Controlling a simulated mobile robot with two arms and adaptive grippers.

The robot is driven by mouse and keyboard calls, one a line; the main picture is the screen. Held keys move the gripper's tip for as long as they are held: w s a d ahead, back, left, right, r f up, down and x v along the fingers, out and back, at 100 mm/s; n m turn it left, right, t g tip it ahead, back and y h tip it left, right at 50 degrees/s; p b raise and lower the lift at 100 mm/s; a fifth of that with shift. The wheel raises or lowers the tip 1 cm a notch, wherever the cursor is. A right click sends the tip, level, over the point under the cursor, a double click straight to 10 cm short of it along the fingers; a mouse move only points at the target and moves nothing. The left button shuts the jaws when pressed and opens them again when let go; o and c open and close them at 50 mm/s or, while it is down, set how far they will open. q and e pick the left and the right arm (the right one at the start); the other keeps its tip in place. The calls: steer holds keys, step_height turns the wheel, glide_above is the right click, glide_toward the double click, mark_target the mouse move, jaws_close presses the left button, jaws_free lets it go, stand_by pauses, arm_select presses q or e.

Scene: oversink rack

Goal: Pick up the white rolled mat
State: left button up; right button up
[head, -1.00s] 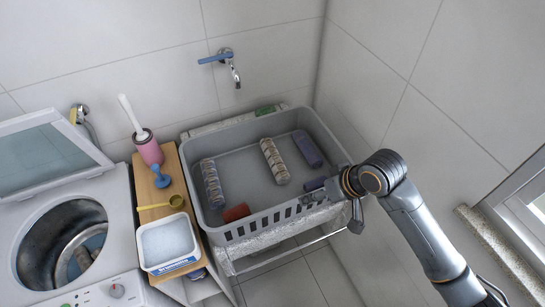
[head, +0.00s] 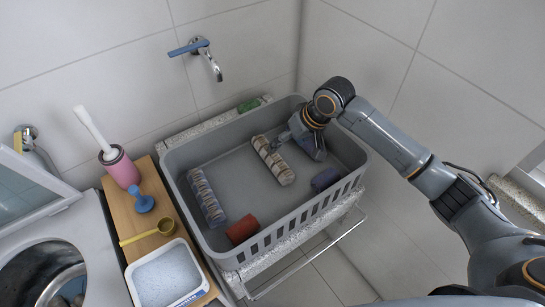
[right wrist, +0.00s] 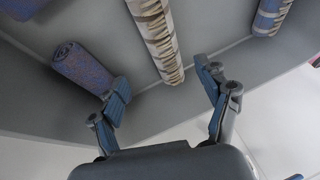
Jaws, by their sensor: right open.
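The white rolled mat (head: 273,160), cream with brownish bands, lies on the floor of the grey basket (head: 222,242). It also shows in the right wrist view (right wrist: 155,35), upper middle. My right gripper (head: 300,143) is inside the basket, just right of the mat in the head view. In the right wrist view my right gripper (right wrist: 161,77) is open and empty, with the mat's near end lying between and beyond the fingertips. I cannot tell whether a finger touches it. My left gripper is out of view.
A blue-and-white striped roll (head: 206,196), a red roll (head: 242,229) and a short purple roll (head: 325,179) also lie in the basket. My gripper partly hides the far right corner. The basket walls surround it. A tap (head: 203,56) is on the wall behind.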

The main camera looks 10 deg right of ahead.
mark_target(276, 153)
steer(key=x, duration=0.2)
steer(key=p+x, duration=0.1)
steer(key=x, duration=0.4)
steer(key=shift+w+a+p, duration=0.1)
steer(key=shift+a+p, duration=0.25)
steer(key=shift+p, duration=0.05)
steer(key=shift+w+a+f, duration=0.2)
steer(key=shift+f, duration=0.35)
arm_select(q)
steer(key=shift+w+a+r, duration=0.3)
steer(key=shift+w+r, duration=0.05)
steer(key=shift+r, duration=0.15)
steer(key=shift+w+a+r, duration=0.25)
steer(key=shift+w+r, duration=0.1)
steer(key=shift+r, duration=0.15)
arm_select(e)
steer(key=c, duration=0.3)
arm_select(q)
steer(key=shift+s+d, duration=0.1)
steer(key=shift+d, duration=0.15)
arm_select(e)
steer(key=c, duration=1)
